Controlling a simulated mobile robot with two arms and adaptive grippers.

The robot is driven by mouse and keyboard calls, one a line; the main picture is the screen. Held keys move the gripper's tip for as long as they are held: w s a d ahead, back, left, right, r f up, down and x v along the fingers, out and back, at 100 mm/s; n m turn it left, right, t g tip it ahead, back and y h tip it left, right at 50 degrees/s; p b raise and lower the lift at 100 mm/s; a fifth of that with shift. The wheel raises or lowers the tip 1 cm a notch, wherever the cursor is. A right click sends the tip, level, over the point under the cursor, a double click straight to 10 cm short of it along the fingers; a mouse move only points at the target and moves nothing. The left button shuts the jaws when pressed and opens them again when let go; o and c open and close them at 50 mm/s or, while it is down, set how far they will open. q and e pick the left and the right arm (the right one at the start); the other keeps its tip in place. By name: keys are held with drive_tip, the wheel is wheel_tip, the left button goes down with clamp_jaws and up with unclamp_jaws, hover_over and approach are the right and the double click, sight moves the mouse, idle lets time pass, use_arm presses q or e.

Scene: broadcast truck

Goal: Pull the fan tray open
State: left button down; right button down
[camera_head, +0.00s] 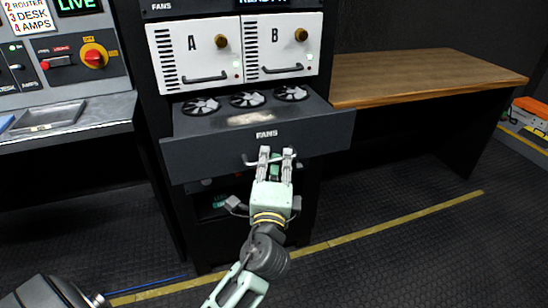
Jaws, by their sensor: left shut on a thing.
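The fan tray (225,150) is a dark drawer marked FANS, in the rack below the two white units. It stands out from the rack, with three round fans showing on its top. A light bar handle (249,163) runs across its front. My left gripper (276,155) is shut on this handle, and its fingers hide the middle of it. My right gripper is not in view.
White units A (196,52) and B (282,48) sit above the tray. A wooden desk (430,75) is at the right. A grey console (66,118) with a shallow tray is at the left.

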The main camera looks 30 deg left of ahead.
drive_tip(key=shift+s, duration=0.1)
use_arm(q)
drive_tip(key=shift+f, duration=0.1)
drive_tip(key=c, duration=1.8)
unclamp_jaws()
drive_tip(key=shift+s+d, duration=0.1)
drive_tip(key=v, duration=1.1)
drive_tip(key=shift+s+d, duration=0.15)
drive_tip(key=shift+s, duration=0.2)
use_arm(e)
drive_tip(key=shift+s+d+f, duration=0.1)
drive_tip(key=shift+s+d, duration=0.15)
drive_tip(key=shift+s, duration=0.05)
